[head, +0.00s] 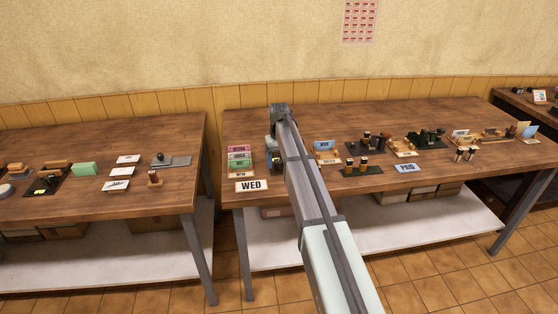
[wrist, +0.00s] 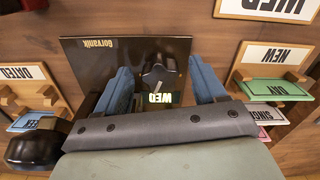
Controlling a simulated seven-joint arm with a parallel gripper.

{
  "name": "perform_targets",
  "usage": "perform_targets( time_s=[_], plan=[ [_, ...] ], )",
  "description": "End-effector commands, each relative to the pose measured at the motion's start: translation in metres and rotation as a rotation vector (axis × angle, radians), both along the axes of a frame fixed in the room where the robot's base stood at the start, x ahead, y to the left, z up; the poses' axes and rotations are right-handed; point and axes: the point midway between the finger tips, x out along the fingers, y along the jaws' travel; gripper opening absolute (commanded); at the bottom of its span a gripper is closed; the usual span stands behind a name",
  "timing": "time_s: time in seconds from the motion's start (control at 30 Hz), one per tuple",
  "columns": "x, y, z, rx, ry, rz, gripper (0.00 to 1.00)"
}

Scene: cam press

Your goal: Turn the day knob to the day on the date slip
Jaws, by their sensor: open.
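The date slip (head: 252,185) is a white card reading WED at the front left of the right table; it also shows upside down in the wrist view (wrist: 268,7). The dark cam press (wrist: 78,58), labelled Gorvanik, lies under my gripper; in the head view my arm partly hides it. Its black day knob (wrist: 160,78) has a pale pointer line. A small day window (wrist: 160,98) beside the knob shows WED in light letters. My gripper (wrist: 160,87) is open, its blue fingers on either side of the knob. I cannot tell whether they touch it.
Stacked coloured cards (head: 240,160) stand left of the press, with NEW on a card in the wrist view (wrist: 275,53). A DATED holder (wrist: 25,75) is on the press's other side. Stamps and holders (head: 365,143) fill the table to the right.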

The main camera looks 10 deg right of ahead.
Motion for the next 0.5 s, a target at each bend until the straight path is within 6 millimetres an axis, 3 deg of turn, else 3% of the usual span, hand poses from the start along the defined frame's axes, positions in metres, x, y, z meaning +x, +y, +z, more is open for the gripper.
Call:
perform_targets(
  time_s=[0.27, 0.5],
  plan=[
    [0.0, 0.0, 0.007, 0.0, -0.001, 0.0, 0.7],
    [0.001, 0.0, 0.045, 0.0, -0.002, 0.0, 0.7]
  ],
)
